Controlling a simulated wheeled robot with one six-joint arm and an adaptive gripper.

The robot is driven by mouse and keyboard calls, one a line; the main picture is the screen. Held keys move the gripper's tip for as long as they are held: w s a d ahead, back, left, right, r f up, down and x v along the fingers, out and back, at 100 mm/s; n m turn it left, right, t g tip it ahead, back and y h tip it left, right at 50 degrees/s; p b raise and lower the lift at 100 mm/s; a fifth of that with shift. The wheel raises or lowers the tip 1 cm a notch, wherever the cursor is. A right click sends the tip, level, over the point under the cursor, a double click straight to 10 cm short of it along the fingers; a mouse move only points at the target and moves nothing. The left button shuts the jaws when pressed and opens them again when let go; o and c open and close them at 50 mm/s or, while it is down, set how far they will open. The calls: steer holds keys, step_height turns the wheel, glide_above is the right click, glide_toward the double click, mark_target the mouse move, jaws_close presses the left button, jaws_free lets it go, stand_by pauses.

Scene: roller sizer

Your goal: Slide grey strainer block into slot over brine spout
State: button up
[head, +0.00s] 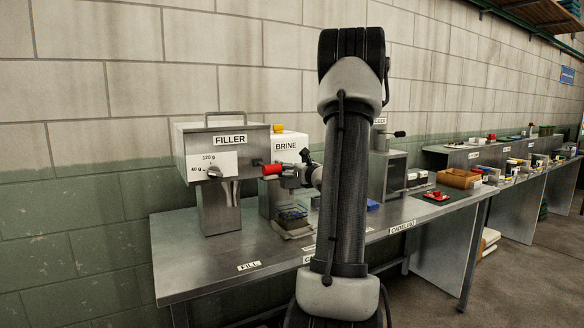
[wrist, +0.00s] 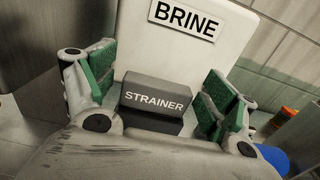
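The grey strainer block (wrist: 156,97), lettered STRAINER, is in the wrist view against the front of the white brine dispenser (wrist: 150,50). A dark part shows just under the block; I cannot tell how deep the block sits in the slot. My gripper (wrist: 163,78) is open, with one green pad on each side of the block and gaps between pads and block. In the head view my gripper (head: 292,177) is at the front of the brine dispenser (head: 290,142), partly behind my arm. The block and the spout cannot be made out there.
A blue basket (head: 291,212) stands below the dispenser front. A grey metal machine (head: 388,175) stands to the right. The bench front left (head: 200,265) is mostly clear.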

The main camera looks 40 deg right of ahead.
steer(key=shift+s, duration=0.1)
steer(key=v, duration=1.1)
steer(key=shift+s, duration=0.4)
steer(key=shift+f, duration=0.1)
